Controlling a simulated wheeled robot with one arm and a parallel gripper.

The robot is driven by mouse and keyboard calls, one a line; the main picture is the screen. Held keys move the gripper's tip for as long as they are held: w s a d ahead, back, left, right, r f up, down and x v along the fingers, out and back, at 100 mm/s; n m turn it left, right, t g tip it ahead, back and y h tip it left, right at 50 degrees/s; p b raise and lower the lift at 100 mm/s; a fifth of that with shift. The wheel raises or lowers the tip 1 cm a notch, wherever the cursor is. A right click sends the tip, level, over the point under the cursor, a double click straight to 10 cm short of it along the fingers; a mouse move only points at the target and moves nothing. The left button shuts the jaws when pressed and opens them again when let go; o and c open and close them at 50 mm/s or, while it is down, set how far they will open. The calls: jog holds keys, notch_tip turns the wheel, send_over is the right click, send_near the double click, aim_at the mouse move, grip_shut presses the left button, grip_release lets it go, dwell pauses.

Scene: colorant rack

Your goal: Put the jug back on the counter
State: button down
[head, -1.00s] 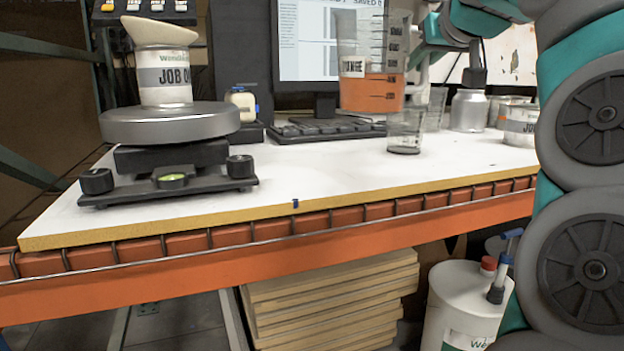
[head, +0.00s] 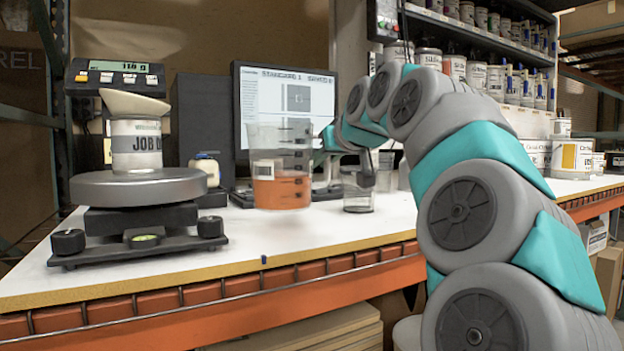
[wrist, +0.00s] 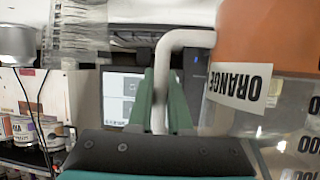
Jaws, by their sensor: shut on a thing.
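The jug (head: 281,192) is clear, with measuring marks and orange liquid in its lower part. In the head view it is upright, low over the white counter (head: 330,233), in front of the monitor and keyboard. I cannot tell whether its base touches the counter. My gripper (wrist: 160,100) is shut on the jug's pale handle (wrist: 180,38) in the wrist view. The jug's side, with its ORANGE label (wrist: 240,84), fills the right of that view. In the head view my arm reaches in from the right and the fingers are hard to make out.
A clear cup (head: 358,193) stands just right of the jug. On the left, a scale (head: 139,187) holds a JOB can (head: 136,145). A monitor (head: 285,100) stands behind. The front strip of counter is clear, with an orange beam below its edge.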

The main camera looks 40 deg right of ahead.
jog(key=shift+s+d+f+x, duration=0.1)
jog(key=shift+f+x, duration=0.05)
jog(key=shift+x, duration=1.15)
jog(key=shift+s+d+f+x, duration=0.15)
jog(key=shift+f+x, duration=0.05)
jog(key=shift+x, duration=1.15)
jog(key=shift+s+d+f+x, duration=0.1)
jog(key=shift+f+x, duration=0.05)
jog(key=shift+x, duration=1.15)
jog(key=shift+f, duration=0.2)
jog(key=c, duration=0.8)
grip_release()
jog(key=shift+c, duration=0.2)
jog(key=shift+r, duration=0.1)
jog(key=shift+r, duration=0.15)
jog(key=v, duration=1.2)
jog(key=shift+s, duration=0.1)
